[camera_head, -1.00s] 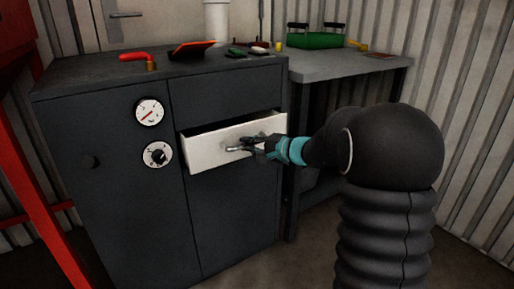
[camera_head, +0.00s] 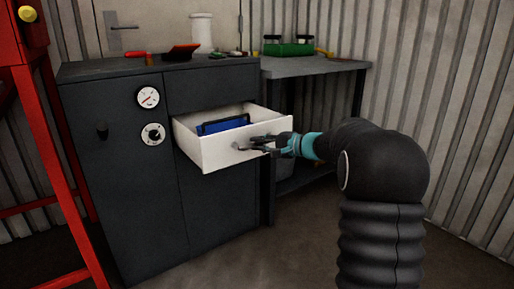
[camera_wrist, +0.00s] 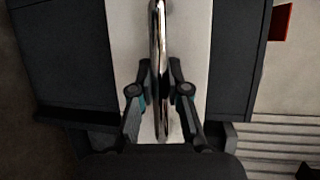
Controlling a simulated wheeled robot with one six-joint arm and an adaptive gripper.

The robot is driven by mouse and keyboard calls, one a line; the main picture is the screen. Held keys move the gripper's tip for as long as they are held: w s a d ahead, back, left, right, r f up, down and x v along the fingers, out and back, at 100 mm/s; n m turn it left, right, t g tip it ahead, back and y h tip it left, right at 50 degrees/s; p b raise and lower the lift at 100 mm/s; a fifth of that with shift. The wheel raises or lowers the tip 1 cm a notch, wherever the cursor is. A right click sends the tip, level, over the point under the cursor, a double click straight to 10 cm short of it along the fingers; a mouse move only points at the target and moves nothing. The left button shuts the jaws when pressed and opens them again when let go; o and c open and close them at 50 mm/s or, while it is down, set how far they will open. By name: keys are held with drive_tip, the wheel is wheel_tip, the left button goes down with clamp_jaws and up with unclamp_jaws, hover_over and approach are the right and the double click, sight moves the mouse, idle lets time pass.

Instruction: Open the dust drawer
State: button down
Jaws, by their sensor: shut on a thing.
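The white dust drawer (camera_head: 218,158) stands well out of the dark grey cabinet (camera_head: 137,205) in the head view. A blue thing with a dark handle (camera_head: 222,125) lies inside it. My gripper (camera_head: 262,144) is at the drawer's front, shut on the metal bar handle (camera_head: 240,147). In the wrist view the shiny handle (camera_wrist: 158,40) runs between the two fingers of my gripper (camera_wrist: 159,75), with the white drawer front (camera_wrist: 190,45) behind it.
Two round gauges or dials (camera_head: 148,98) are on the cabinet front. A grey workbench (camera_head: 318,68) with a green box (camera_head: 290,49) stands to the right. A red frame (camera_head: 62,160) stands at the left. The floor in front is clear.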

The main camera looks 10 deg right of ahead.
drive_tip(key=shift+s, duration=0.2)
drive_tip(key=c, duration=1.1)
unclamp_jaws()
drive_tip(key=shift+c, duration=0.2)
drive_tip(key=shift+d, duration=0.1)
drive_tip(key=shift+d, duration=0.1)
drive_tip(key=v, duration=1.1)
drive_tip(key=shift+s+d+r, duration=0.15)
drive_tip(key=shift+s+d, duration=0.1)
drive_tip(key=shift+s, duration=0.05)
